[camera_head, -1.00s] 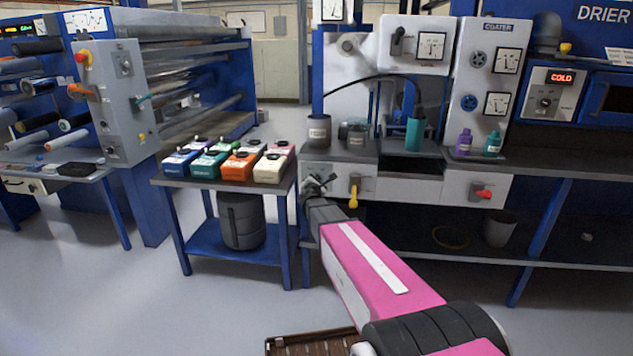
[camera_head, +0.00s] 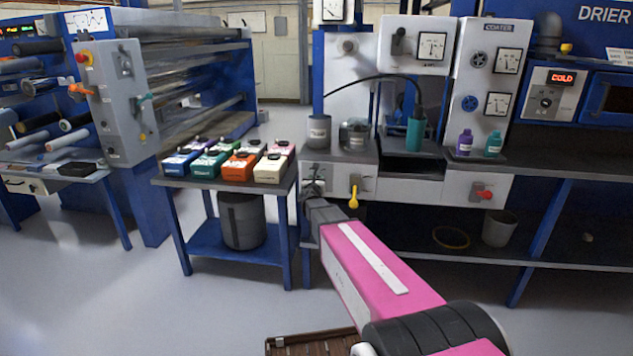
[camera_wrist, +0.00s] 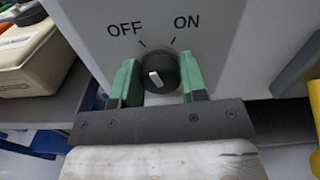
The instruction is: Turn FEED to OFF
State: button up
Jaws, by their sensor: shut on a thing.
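A round black knob (camera_wrist: 161,72) with a white pointer bar sits on a pale panel (camera_wrist: 85,15) below the words OFF and ON. The bar leans up and to the left, toward the OFF side. My gripper (camera_wrist: 160,80) is shut on the knob, one green finger on each side. In the head view my gripper (camera_head: 314,184) is at the left end of the white front panel under the bench, and it hides the knob there. No FEED label is readable.
A yellow handle (camera_head: 353,197) is just right of my gripper, and a red knob (camera_head: 484,194) is farther right. A side table (camera_head: 225,186) with several coloured boxes stands close on the left.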

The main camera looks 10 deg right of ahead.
jog(key=shift+n, duration=1.2)
jog(key=o, duration=0.9)
jog(key=v, duration=1)
jog(key=shift+s+a, duration=0.15)
jog(key=shift+s, duration=0.25)
